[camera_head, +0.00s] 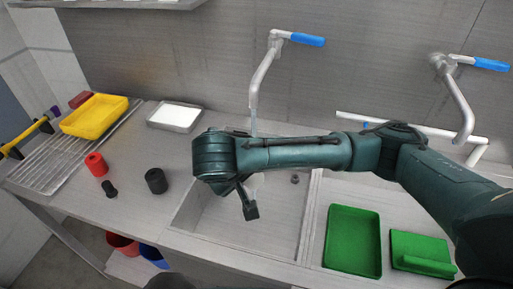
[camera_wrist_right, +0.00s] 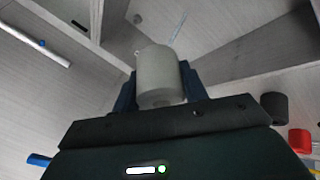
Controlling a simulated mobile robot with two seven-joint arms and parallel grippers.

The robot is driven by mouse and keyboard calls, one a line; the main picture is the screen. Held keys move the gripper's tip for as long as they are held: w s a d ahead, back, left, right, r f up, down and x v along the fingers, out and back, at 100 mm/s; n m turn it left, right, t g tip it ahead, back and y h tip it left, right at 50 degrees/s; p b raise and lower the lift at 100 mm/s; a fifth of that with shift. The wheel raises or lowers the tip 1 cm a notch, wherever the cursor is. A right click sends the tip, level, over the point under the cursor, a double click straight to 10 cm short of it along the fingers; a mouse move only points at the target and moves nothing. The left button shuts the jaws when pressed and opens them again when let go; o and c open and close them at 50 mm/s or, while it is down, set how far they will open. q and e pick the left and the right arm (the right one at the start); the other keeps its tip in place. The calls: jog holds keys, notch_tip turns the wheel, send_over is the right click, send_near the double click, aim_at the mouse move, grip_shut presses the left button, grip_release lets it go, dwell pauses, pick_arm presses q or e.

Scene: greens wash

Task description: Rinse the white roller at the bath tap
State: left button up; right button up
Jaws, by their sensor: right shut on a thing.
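The white roller (camera_wrist_right: 160,72) is between the fingers of my right gripper (camera_wrist_right: 160,88), which is shut on it. In the head view the right arm reaches in from the right, and its gripper (camera_head: 251,200) hangs over the sink basin (camera_head: 220,226). Only a pale bit of the roller shows there behind the finger. The tap (camera_head: 262,78) with a blue lever stands behind the basin. A thin bluish stream (camera_head: 253,122) falls from its spout and goes behind my arm. Whether the water touches the roller is hidden. My left gripper is not in view.
A second tap (camera_head: 460,105) stands at the right, near a white rail. Green trays (camera_head: 354,241) lie right of the basin. Red (camera_head: 96,164) and black (camera_head: 156,181) rollers, a white tray (camera_head: 174,116) and a yellow tray (camera_head: 95,116) are on the left.

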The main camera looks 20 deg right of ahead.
jog(key=shift+v, duration=0.85)
jog(key=shift+s+a+r, duration=0.3)
jog(key=shift+s+r, duration=0.15)
jog(key=shift+s, duration=0.15)
jog(key=shift+s+a+r, duration=0.35)
jog(key=shift+s+r, duration=0.05)
jog(key=shift+s, duration=0.2)
jog(key=shift+s+a+r, duration=0.3)
jog(key=shift+s+r, duration=0.15)
jog(key=shift+s, duration=0.15)
